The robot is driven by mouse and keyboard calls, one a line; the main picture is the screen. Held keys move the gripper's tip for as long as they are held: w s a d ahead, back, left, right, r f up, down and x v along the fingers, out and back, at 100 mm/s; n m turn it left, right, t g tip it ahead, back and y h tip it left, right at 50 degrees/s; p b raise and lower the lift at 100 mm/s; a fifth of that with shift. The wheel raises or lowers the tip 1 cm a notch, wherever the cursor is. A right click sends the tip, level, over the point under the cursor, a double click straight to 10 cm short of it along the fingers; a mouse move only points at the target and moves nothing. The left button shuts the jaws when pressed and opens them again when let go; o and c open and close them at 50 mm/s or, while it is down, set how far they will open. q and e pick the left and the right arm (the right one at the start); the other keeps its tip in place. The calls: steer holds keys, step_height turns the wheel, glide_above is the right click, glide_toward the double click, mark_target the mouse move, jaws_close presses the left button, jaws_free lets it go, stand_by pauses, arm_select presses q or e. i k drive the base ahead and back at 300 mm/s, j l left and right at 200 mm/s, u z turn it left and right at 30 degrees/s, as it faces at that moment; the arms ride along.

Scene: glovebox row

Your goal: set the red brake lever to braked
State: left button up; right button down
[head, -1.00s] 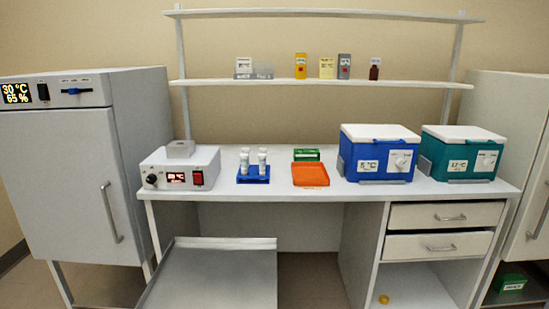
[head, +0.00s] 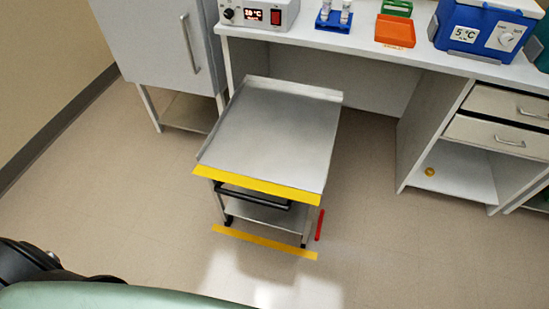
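The red brake lever (head: 320,225) is a short red bar at the lower right front corner of a grey metal cart (head: 275,130). It stands close to upright, just outside the cart's right front leg. The cart has a bare top, a yellow front edge (head: 256,185), a black handle (head: 254,197) below it and a lower shelf (head: 265,213). Neither of my grippers is in view. Only a black part of mine shows at the lower left, well away from the lever.
A yellow strip (head: 265,242) lies on the floor before the cart. Open floor surrounds the cart's front. The bench (head: 345,50) stands behind it, the drawer unit (head: 485,130) to the right, and a grey cabinet (head: 150,45) to the left.

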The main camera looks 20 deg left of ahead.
mark_target(318, 229)
steer(key=k+j+z, duration=0.35)
steer(key=j, duration=0.25)
steer(key=k+j+z, duration=0.2)
steer(key=j+z, duration=0.15)
steer(key=j, duration=0.25)
steer(key=k+j+z, duration=0.3)
steer(key=k+j, duration=0.05)
steer(key=j, duration=0.1)
